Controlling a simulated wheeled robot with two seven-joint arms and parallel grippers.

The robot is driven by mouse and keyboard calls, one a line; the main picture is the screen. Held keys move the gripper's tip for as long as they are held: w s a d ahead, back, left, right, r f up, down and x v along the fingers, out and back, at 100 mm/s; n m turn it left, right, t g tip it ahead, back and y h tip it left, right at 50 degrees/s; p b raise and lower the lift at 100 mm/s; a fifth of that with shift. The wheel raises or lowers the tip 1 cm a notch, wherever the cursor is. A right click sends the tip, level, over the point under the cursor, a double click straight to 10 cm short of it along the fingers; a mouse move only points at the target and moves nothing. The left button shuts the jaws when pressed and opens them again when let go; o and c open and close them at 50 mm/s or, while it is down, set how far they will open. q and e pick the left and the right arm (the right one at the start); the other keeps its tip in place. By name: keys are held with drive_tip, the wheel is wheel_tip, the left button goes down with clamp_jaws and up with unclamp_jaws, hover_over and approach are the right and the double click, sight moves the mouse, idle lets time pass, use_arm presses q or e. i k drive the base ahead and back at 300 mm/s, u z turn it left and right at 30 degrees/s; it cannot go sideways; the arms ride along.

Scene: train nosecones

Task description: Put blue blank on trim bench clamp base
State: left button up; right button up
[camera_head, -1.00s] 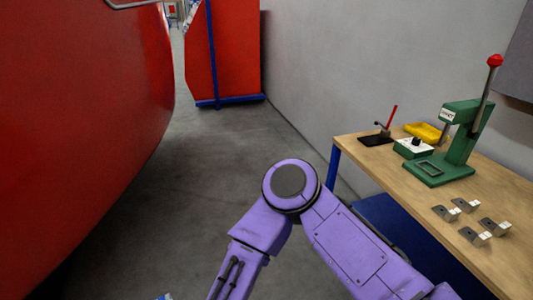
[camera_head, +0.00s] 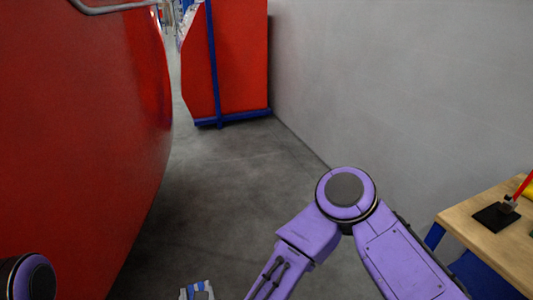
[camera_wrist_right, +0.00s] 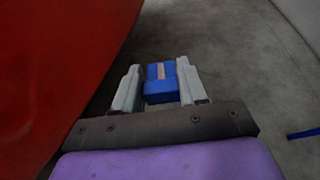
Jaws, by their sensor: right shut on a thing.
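My right gripper (camera_head: 197,289) shows at the bottom edge of the head view, over the floor. In the right wrist view my right gripper (camera_wrist_right: 158,68) is shut on the blue blank (camera_wrist_right: 160,92), a small blue block with a pale tan strip, held between two grey fingers. A black plate with a red handle, which looks like the clamp base (camera_head: 496,216), stands on the wooden bench (camera_head: 462,220) at the right edge of the head view. The gripper is well left of the bench. My left gripper is out of view.
A large curved red shell (camera_head: 80,130) fills the left side. A red panel on a blue frame (camera_head: 225,70) stands farther back. A grey wall (camera_head: 390,80) runs along the right. Grey floor (camera_head: 215,190) is clear between them.

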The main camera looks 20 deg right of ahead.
sight(493, 219)
drive_tip(key=z, duration=0.9)
drive_tip(key=i, duration=1)
drive_tip(key=z, duration=1.55)
drive_tip(key=i, duration=0.65)
drive_tip(key=u, duration=0.1)
